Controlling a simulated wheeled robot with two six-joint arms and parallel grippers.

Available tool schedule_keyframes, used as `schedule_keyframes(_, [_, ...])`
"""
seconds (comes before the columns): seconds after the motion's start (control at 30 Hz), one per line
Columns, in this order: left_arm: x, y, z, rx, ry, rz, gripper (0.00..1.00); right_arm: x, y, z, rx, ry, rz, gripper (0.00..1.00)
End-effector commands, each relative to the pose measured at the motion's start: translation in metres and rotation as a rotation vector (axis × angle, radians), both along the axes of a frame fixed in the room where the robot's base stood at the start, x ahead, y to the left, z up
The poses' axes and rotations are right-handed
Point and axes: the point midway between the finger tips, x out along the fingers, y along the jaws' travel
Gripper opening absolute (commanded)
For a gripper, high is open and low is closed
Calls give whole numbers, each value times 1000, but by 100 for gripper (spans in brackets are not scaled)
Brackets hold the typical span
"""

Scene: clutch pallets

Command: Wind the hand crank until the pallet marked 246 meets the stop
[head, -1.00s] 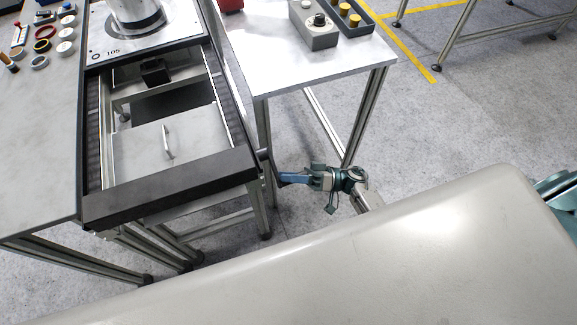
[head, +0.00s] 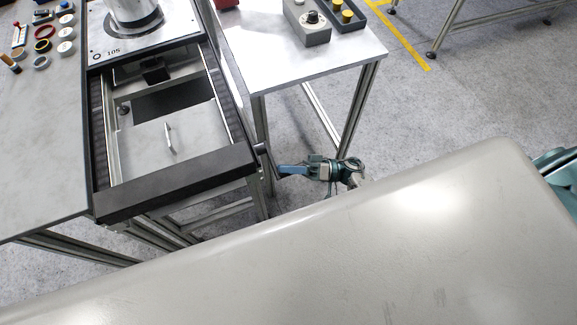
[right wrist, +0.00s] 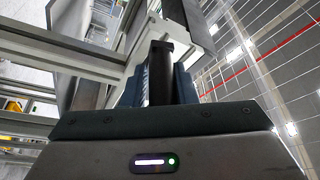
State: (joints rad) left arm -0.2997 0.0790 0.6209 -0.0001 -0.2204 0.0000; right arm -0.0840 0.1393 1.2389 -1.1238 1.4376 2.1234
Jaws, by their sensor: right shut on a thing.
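A pale pallet (head: 96,42) bearing a metal cylinder (head: 134,12) sits on the conveyor at the far end of the head view. Its mark seems to read 105. No mark 246 shows. My right gripper (head: 281,171) is shut on the crank's dark handle, beside the right front corner of the conveyor. The crank (head: 261,149) shows partly there. In the right wrist view the black handle (right wrist: 160,68) stands between my two blue-grey fingers. A black block (head: 155,73) sits between the rails, in front of the pallet; I cannot tell if it is the stop. My left gripper is out of view.
A dark beam (head: 175,183) closes the conveyor's near end, behind it a pale cover (head: 185,140) with a handle. Rings and small parts lie on the left bench (head: 40,120).

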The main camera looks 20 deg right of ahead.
Motion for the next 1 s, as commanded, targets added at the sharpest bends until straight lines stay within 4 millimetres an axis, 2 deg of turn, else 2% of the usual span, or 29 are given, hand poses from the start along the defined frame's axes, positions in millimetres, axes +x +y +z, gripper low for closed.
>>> schedule_keyframes(0.03, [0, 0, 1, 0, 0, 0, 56, 4, 2, 8, 15, -16, 0, 0])
schedule_keyframes(0.07, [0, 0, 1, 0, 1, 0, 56, 4, 2, 8, 15, -16, 0, 30])
schedule_keyframes(0.13, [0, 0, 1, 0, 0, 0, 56, 4, 2, 8, 14, -16, -1, 43])
schedule_keyframes(0.6, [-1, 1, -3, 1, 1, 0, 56, 0, -4, 0, 4, -5, -1, 43])
schedule_keyframes(0.73, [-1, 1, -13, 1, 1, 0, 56, -6, -22, -7, 3, -4, -1, 43])
schedule_keyframes(1.0, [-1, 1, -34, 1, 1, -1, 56, -21, -73, -19, 3, -5, 0, 43])
